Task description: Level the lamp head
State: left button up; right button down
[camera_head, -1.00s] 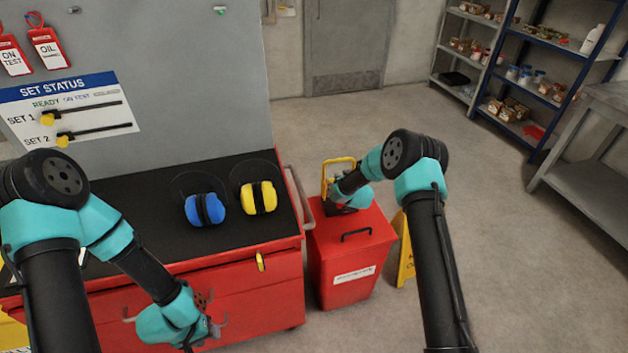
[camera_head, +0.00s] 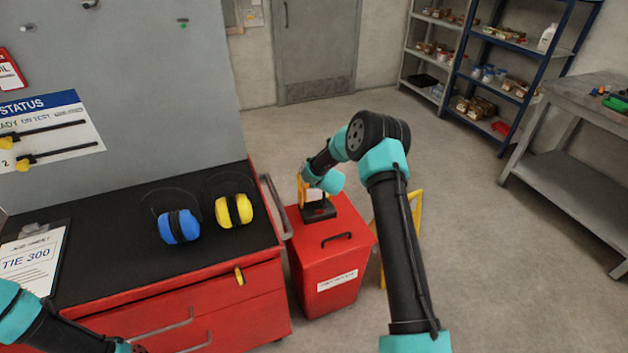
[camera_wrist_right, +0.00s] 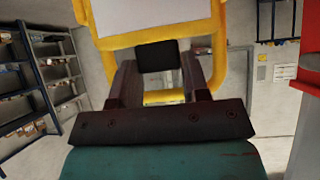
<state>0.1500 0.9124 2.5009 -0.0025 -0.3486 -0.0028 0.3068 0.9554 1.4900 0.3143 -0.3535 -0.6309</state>
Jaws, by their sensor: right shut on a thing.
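The work lamp stands on the lid of the red bin (camera_head: 336,277), with its black base (camera_head: 319,211) visible. Its yellow frame (camera_head: 301,190) is partly hidden by my right wrist in the head view. In the right wrist view, a pale panel in a yellow surround (camera_wrist_right: 150,14) fills the top, with a black block below it. My right gripper (camera_wrist_right: 158,62) is shut on the lamp head there, its dark fingers either side of the black block. The head's exact tilt is hard to tell. My left arm shows only at the lower left; its gripper is out of view.
The red cabinet (camera_head: 217,322) left of the bin carries blue earmuffs (camera_head: 180,227), yellow earmuffs (camera_head: 234,211) and a clipboard (camera_head: 32,262). Shelves and a grey bench (camera_head: 570,180) stand right. The floor between is clear.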

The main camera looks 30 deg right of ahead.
jog(key=c, duration=0.6)
grip_release()
jog(key=v, duration=1.7)
jog(key=shift+r, duration=0.15)
jog(key=shift+s, duration=0.2)
jog(key=s+a+f+g+y, duration=0.2)
jog(key=s+a+f, duration=0.4)
jog(key=s, duration=0.3)
jog(key=s+a+f+g+y, duration=0.2)
jog(key=s+a+f+g, duration=0.2)
jog(key=s+a+f, duration=0.2)
jog(key=s+a+f+g+y, duration=0.2)
jog(key=s+a+f+g, duration=0.1)
jog(key=s+a+f, duration=0.4)
jog(key=s+a, duration=0.3)
jog(key=s, duration=0.2)
jog(key=shift+s+n+g, duration=0.25)
jog(key=shift+n+g, duration=0.05)
